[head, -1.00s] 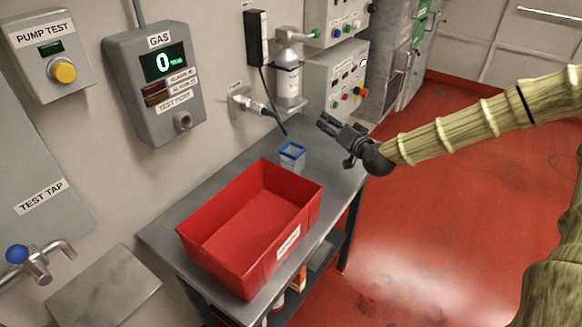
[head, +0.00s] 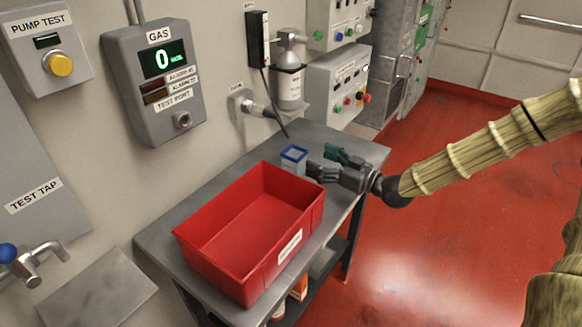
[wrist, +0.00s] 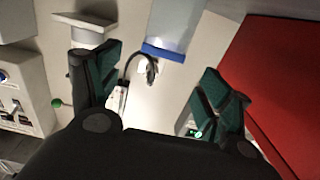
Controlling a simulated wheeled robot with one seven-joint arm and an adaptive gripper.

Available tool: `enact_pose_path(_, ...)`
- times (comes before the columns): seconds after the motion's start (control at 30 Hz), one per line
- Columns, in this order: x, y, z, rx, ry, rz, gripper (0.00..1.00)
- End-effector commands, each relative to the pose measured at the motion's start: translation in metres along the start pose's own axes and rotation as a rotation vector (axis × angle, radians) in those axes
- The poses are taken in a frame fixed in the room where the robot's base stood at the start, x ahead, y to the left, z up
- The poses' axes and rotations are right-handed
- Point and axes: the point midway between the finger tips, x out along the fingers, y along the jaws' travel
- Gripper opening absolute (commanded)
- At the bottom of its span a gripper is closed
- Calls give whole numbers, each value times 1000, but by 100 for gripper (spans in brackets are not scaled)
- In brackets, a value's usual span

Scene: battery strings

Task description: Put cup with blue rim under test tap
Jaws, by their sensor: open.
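The cup with the blue rim (head: 293,157) is a clear, squarish cup standing on the grey bench, just behind the red bin's far corner. In the wrist view the cup (wrist: 172,30) shows at the top, ahead of the fingers and roughly between them. My gripper (head: 328,163) is open and empty, just right of the cup at about its height; whether a finger touches it I cannot tell. Its two green-padded fingers (wrist: 160,85) are spread apart in the wrist view. The test tap (head: 38,260) is on the wall at the lower left, with a blue knob.
The open red bin (head: 290,248) fills the bench's near part, close to my gripper. A grey plate (head: 97,290) lies below the tap. A dispenser bottle (head: 289,88) and a wall spout (head: 256,109) are behind the cup. The bench's right end (head: 360,150) is bare.

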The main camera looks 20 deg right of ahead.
Motion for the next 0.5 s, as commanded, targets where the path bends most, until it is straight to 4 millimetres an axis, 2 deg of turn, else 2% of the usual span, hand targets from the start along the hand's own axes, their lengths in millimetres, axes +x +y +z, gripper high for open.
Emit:
enact_pose_path(0.23, 29, 0, 0, 1, -1, 0, 79)
enact_pose_path(0.5, 40, -1, 1, 2, 0, 0, 79)
